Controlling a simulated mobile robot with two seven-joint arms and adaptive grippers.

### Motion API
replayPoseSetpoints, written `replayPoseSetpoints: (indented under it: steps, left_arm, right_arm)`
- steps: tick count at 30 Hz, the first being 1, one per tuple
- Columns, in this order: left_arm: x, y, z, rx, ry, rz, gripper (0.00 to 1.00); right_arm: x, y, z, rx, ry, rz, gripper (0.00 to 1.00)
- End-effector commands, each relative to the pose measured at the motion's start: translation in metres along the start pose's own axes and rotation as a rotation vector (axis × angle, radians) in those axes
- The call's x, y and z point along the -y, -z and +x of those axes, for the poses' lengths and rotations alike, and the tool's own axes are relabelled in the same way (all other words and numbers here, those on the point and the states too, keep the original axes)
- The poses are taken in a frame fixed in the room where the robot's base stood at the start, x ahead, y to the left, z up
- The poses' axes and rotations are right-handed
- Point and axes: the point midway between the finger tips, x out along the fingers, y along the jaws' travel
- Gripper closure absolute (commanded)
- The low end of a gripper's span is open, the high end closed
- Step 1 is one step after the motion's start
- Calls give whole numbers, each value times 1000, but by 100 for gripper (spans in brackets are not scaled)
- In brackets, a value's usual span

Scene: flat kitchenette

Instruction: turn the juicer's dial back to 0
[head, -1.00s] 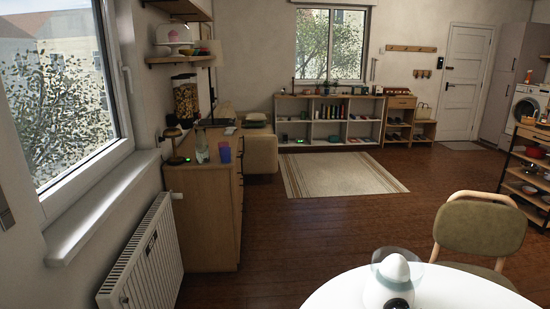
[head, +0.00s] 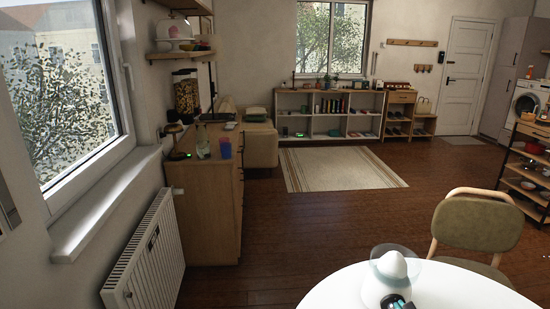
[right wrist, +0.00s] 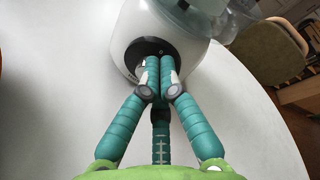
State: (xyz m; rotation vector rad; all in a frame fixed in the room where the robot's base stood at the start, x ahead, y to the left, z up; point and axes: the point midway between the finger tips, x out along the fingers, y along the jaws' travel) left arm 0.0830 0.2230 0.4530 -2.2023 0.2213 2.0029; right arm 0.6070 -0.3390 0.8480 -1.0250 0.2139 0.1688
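The white juicer (head: 392,268) with a clear bowl around its top stands on the white round table. It also shows at the top of the right wrist view (right wrist: 168,30). Its dark round dial (right wrist: 136,50) is on the side facing me, partly covered by my fingers. My right gripper (right wrist: 160,66) has its teal fingers drawn together, with their tips in front of the dial. I see nothing between the tips, and their contact with the dial is unclear. In the head view the right gripper (head: 402,303) shows at the bottom edge. My left gripper is not in view.
The white table (head: 450,290) is otherwise clear around the juicer. A green padded chair (head: 478,228) stands close behind it. A wooden cabinet (head: 210,215) and a radiator (head: 147,258) are at the left. The floor between is free.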

Motion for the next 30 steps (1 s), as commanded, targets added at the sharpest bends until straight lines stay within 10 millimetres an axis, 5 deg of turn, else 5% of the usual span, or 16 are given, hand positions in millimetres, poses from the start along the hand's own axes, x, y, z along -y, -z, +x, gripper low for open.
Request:
replayPoseSetpoints:
  steps: [1, 11, 30]
  left_arm:
    - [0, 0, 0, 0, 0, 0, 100]
    - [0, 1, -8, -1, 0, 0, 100]
    - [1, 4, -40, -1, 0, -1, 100]
  right_arm:
    - [-14, 4, -2, -9, -31, 2, 100]
    - [-8, 2, -6, -12, -33, 2, 100]
    - [-13, 0, -62, -7, -16, -1, 100]
